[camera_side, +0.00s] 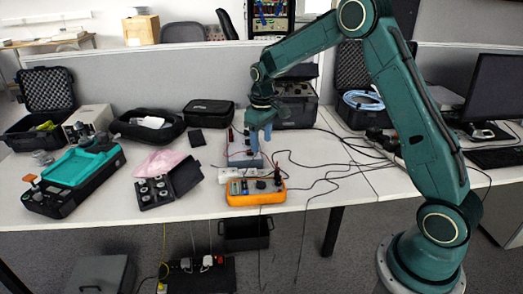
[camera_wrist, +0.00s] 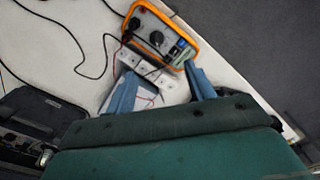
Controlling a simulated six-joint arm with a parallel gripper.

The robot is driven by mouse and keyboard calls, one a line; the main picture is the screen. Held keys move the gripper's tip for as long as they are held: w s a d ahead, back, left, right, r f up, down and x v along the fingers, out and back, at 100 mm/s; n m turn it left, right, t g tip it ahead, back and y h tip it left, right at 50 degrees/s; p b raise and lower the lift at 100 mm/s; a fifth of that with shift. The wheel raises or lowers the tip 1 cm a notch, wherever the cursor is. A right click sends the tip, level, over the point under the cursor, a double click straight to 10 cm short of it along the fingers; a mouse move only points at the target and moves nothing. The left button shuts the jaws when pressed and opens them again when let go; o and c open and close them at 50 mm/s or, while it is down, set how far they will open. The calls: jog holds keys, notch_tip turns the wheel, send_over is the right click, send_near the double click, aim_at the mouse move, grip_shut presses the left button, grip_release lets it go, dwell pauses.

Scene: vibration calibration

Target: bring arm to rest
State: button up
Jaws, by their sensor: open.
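My gripper (camera_side: 262,133) points down over the white table (camera_side: 330,190), at the end of my green arm. In the side view it is just behind and above an orange-edged instrument (camera_side: 256,191). In the wrist view its two blue fingers stand apart with nothing held between them, so my gripper (camera_wrist: 160,68) is open. The orange instrument (camera_wrist: 160,35) lies beyond the fingertips there, with a white power strip (camera_wrist: 150,72) beside it. A grey box (camera_side: 243,160) sits under the gripper in the side view; whether the fingers touch it I cannot tell.
Black cables (camera_side: 330,165) spread to the right of the gripper. A teal-topped case (camera_side: 75,180), a small open case (camera_side: 168,185) and a black pouch (camera_side: 209,112) stand to the left. A large dark case (camera_side: 297,105) is behind. The table's front strip is partly clear.

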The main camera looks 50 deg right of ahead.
jog(key=s+a+r+t, duration=0.1)
jog(key=s+a+r, duration=0.2)
jog(key=s+r, duration=0.4)
jog(key=s+a+r+t, duration=0.1)
jog(key=s+a+r, duration=0.3)
jog(key=s+r, duration=0.3)
jog(key=s+a+r+t, duration=0.1)
jog(key=s+a, duration=0.1)
jog(key=s, duration=0.7)
jog(key=s+a+r+m+t, duration=0.1)
jog(key=s+a+t, duration=0.1)
jog(key=s, duration=0.6)
jog(key=shift+s+a+r, duration=0.25)
jog(key=shift+s+r, duration=0.1)
jog(key=shift+r, duration=0.05)
